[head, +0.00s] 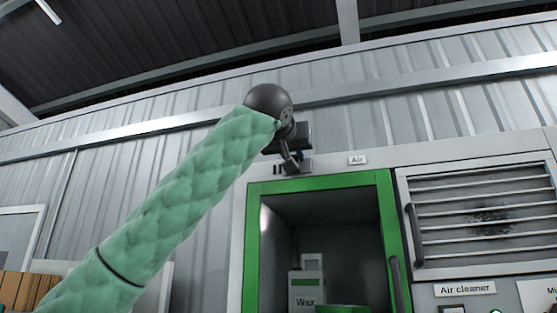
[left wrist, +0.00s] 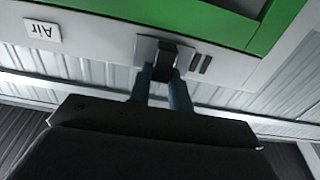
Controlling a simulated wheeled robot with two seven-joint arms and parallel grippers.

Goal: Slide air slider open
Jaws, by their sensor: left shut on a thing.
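The air slider (left wrist: 148,48) is a small grey plate with a dark knob, set in the pale panel above the green-framed opening. Two dark vent slots (left wrist: 201,64) show beside the plate. In the head view the slider (head: 305,166) sits left of the "Air" label (head: 357,159), partly hidden by my gripper. My left gripper (left wrist: 164,70) reaches the slider with its fingers on either side of the knob and is shut on it. It also shows in the head view (head: 291,166). My right gripper is in neither view.
Below is a green-framed opening (head: 318,183) with a box marked "Wax" (head: 306,289) inside. To the right is a slatted air cleaner panel (head: 480,215) with a dark dirt patch and a handle. Corrugated wall stands behind my left arm.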

